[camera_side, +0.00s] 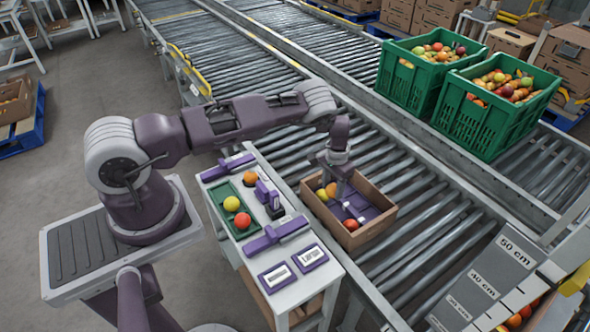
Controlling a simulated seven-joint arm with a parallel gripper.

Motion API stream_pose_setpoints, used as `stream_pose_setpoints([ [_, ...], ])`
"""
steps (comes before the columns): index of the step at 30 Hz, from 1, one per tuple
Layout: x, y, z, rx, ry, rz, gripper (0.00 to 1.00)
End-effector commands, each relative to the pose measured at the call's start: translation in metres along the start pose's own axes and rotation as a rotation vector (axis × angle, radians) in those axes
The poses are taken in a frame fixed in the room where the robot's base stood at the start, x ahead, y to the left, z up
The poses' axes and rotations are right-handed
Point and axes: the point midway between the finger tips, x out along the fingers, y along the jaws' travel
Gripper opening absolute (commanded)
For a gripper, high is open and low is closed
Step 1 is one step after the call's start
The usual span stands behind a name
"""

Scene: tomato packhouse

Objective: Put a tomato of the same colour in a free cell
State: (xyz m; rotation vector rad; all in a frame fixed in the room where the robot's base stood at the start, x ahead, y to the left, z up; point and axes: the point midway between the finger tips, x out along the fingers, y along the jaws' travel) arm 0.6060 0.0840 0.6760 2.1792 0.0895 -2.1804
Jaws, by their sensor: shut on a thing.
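A cardboard box (374,233) with a purple insert (371,203) stands on the rollers. A yellow tomato (322,194) and an orange tomato (331,189) sit in its left part. My gripper (351,215) is down inside the box, its fingers shut on a red tomato (351,225) near the front wall. The fingers partly hide the cells, and I cannot tell whether this tomato touches the bottom. On the side table, a green tray (222,190) holds a yellow tomato (231,203) and a red tomato (242,220). An orange tomato (249,178) lies by its far end.
Purple tools (275,236) and two framed labels (278,277) lie on the white table (301,292). Green crates (494,122) full of tomatoes stand on the conveyor behind. A size scale (487,285) is at the lower right. Rollers right of the box are clear.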

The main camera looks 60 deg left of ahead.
Motion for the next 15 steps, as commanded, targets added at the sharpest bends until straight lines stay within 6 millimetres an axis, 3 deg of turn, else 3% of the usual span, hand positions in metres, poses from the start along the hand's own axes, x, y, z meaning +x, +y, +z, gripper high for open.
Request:
stream_pose_setpoints([
  [4,0.005,0.021,-0.004,0.081,0.0,0.0,0.26],
  [15,0.046,0.022,-0.003,0.087,-0.002,0.0,0.26],
])
